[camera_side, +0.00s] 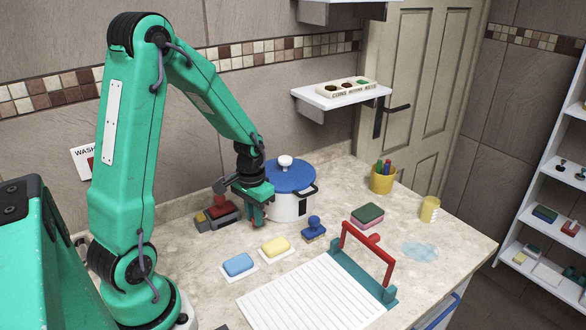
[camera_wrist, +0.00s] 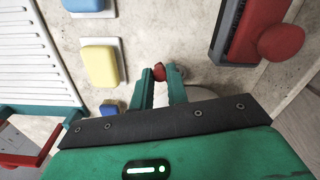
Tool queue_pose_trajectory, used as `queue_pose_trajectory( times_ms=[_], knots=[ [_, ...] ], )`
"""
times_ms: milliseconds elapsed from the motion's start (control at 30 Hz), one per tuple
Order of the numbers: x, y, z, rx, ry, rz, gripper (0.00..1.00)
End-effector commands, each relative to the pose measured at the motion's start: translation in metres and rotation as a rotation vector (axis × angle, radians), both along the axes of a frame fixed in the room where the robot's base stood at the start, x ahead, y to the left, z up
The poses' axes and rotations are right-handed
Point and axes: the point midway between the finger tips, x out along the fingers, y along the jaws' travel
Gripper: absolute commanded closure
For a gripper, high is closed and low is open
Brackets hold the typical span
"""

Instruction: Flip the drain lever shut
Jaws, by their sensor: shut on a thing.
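A white pot (camera_side: 290,209) with a blue lid (camera_side: 290,177) and a white knob stands on the counter near the wall. My gripper (camera_side: 256,217) is low at the pot's left front side, pointing down. I cannot tell from these views how far the lever is turned.
Yellow (camera_side: 275,246) and blue (camera_side: 239,264) blocks lie in front on white pads. A ribbed white board (camera_side: 310,293) with a red handle lies nearer the front edge.

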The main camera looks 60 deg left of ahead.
Motion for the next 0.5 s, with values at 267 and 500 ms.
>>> queue_pose_trajectory(
  times_ms=[267, 500],
  knots=[
    [0.008, -0.008, 0.0, 0.0, 0.0, 0.209, 1.0],
    [0.017, -0.014, 0.0, 0.0, -0.001, 0.435, 1.0]
  ],
)
